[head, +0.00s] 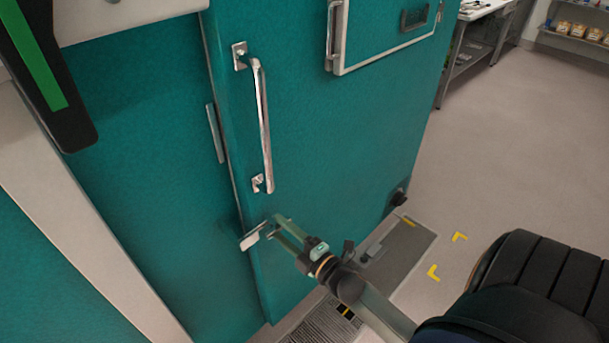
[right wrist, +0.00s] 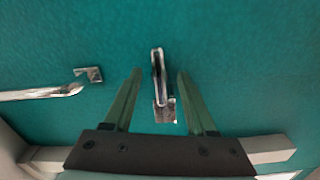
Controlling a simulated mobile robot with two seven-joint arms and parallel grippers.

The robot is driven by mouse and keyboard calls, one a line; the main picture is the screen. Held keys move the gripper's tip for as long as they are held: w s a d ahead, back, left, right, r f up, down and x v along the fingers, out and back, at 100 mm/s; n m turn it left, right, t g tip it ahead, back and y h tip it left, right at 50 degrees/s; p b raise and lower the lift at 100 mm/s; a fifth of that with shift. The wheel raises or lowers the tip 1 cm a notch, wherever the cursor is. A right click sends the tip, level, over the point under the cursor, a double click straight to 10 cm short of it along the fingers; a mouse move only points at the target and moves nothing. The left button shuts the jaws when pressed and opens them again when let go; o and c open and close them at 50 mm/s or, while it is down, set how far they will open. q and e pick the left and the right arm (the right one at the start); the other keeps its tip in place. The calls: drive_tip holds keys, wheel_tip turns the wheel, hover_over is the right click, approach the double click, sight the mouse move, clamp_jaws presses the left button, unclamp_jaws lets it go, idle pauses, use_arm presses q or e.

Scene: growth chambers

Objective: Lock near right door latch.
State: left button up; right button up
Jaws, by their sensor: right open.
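The near right door latch (head: 254,237) is a small shiny metal piece at the edge of the teal door (head: 320,150), below its long handle. In the right wrist view the latch (right wrist: 158,78) stands between my two finger tips, with visible gaps on both sides. My right gripper (head: 272,228) is open around the latch, near the door face. It also shows in the right wrist view (right wrist: 159,74). I cannot tell whether a finger touches the latch. My left gripper is out of view.
A long vertical metal handle (head: 263,125) stands out from the door just above the latch. A framed panel (head: 385,30) sits higher on the door. A floor grille (head: 325,322) lies below. Open floor (head: 530,150) extends to the right, with a table (head: 480,12) at the back.

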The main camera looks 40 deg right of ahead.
drive_tip(key=s, duration=0.9)
drive_tip(key=shift+s+d+b, duration=0.35)
drive_tip(key=shift+s+d, duration=0.05)
drive_tip(key=s+a+f+m+g+p, duration=0.1)
drive_tip(key=s+a+f+m+g, duration=0.3)
drive_tip(key=a+m, duration=0.3)
drive_tip(key=s+a+f+m+g+p, duration=0.1)
drive_tip(key=s+a+f+m+g, duration=0.3)
drive_tip(key=a+f+m+g, duration=0.1)
drive_tip(key=a+f+m, duration=0.1)
drive_tip(key=a+m, duration=0.1)
drive_tip(key=shift+f+m+y, duration=0.4)
drive_tip(key=shift+w, duration=0.1)
drive_tip(key=shift+c, duration=0.2)
drive_tip(key=shift+d, duration=0.15)
drive_tip(key=shift+c, duration=0.4)
